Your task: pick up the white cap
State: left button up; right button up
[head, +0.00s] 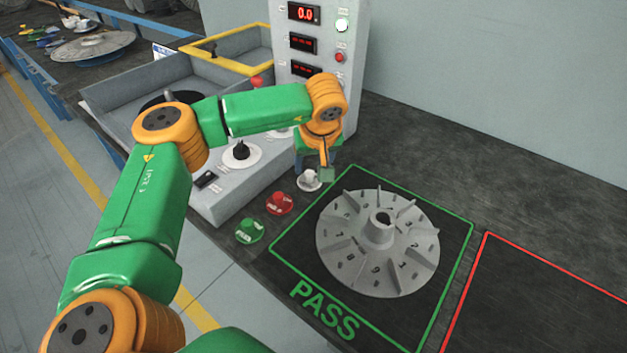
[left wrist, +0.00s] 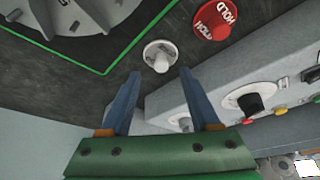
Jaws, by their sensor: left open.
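The white cap (head: 309,182) stands on the dark bench, just left of the top corner of the green PASS square. It also shows in the left wrist view (left wrist: 160,56), just beyond my fingertips and between their lines. My left gripper (head: 314,163) is close above and beside the cap in the head view. In the left wrist view its blue fingers (left wrist: 160,73) are apart with nothing between them. The gripper's near parts partly cover the cap's surroundings in the head view. My right gripper is in neither view.
A red cap (head: 279,203) and a green cap (head: 249,231) stand in a row with the white one. A grey finned wheel (head: 345,255) lies in the PASS square. The control box (head: 225,190) with knobs rises close by on the left. The red-outlined area (head: 545,300) is bare.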

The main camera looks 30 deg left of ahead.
aim_at(309, 173)
pick_arm(q)
jog(key=p+x, duration=0.1)
jog(key=x, duration=0.4)
jog(key=shift+w+a+f, duration=0.15)
jog(key=shift+a+f, duration=0.15)
jog(key=shift+a, duration=0.05)
grip_shut()
jog(key=shift+r, duration=0.1)
